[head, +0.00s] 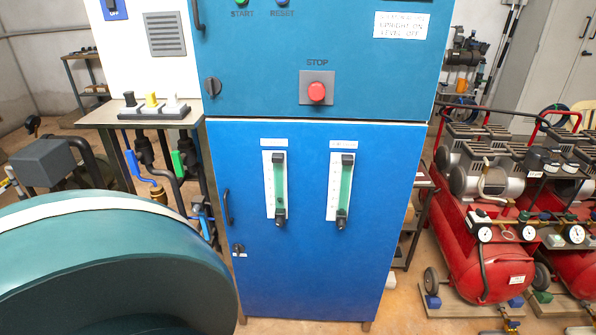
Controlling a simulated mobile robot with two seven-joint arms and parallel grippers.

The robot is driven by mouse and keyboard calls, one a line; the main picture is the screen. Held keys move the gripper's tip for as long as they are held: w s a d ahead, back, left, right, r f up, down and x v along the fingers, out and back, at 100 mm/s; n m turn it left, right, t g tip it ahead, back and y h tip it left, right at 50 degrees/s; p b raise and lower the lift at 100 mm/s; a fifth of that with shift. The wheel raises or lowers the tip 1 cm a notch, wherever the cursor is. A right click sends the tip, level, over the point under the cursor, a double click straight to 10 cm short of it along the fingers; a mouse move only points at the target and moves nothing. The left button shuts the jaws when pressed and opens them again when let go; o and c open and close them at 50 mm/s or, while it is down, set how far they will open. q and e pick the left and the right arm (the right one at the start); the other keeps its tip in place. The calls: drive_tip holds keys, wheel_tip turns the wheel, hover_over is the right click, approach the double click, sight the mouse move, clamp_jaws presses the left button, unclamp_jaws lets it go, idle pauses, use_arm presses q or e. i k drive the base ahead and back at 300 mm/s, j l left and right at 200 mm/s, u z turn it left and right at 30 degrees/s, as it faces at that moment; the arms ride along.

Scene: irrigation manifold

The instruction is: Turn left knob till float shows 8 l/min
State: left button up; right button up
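Two upright flowmeters are mounted on the blue cabinet's lower door (310,270). The left flowmeter (268,190) has a white scale plate, a green tube, a black top block and a black knob (280,221) at its bottom end. The right flowmeter (333,190) looks alike, with its own black knob (342,223) at the bottom. Small white labels sit above both, too small to read. The floats and scale numbers are too small to make out. Neither of my grippers shows in the head view, and nothing is touching either knob.
A red stop button (317,92) sits on the upper panel. A large teal rounded body (110,260) fills the lower left foreground. A small table (100,117) with valves stands left of the cabinet. Red compressors (475,255) stand at right.

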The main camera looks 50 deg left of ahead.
sight(279, 221)
drive_tip(key=u, duration=1.4)
